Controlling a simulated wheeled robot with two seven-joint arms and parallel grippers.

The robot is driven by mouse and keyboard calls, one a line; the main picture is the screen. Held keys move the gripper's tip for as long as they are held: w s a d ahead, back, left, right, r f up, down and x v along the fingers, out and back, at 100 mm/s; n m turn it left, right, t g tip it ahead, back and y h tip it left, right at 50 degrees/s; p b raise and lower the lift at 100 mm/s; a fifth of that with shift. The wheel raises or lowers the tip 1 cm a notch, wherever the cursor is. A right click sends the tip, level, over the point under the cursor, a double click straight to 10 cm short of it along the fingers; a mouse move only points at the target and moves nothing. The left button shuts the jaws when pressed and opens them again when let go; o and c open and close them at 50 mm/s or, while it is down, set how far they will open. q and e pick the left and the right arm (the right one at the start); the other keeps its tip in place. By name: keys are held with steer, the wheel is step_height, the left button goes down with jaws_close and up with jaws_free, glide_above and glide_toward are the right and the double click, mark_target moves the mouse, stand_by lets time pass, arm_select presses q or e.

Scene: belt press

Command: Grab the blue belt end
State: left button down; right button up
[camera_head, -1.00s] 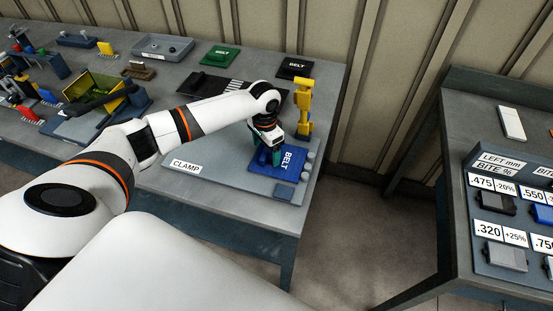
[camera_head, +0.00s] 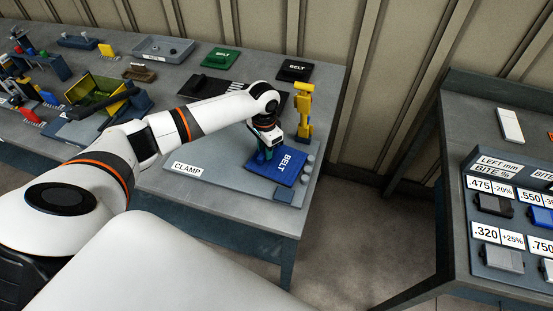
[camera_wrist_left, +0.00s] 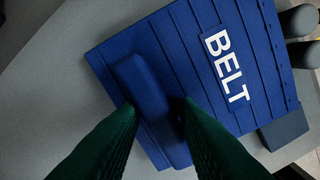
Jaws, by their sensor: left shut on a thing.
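The blue belt end (camera_head: 284,167) is a flat ribbed blue piece with a white BELT label and a raised ridge along one side. It lies on the grey clamp plate (camera_head: 228,181) near the table's right end. My left gripper (camera_head: 264,156) comes down at its left side. In the left wrist view the green fingertips (camera_wrist_left: 157,108) are on both sides of the raised ridge of the blue belt end (camera_wrist_left: 200,65), shut on it. The lower part of the ridge between the fingers is partly hidden. My right gripper is not in view.
A yellow upright tool (camera_head: 304,112) stands just behind the clamp plate. Green (camera_head: 220,58) and black (camera_head: 295,69) belt pieces lie at the back. A second table (camera_head: 470,130) with a labelled block rack (camera_head: 510,225) stands right, across a floor gap.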

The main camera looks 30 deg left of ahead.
arm_select(q)
steer(key=shift+d+r+p, duration=0.15)
steer(key=shift+r+p, duration=0.35)
steer(key=shift+r, duration=0.1)
steer(key=shift+d+r+p, duration=0.15)
steer(key=shift+r+p, duration=0.35)
steer(key=shift+r, duration=0.05)
steer(key=shift+d+r+p, duration=0.15)
steer(key=shift+r+p, duration=0.35)
steer(key=shift+p, duration=0.05)
steer(key=shift+a+f, duration=0.1)
steer(key=shift+a, duration=0.1)
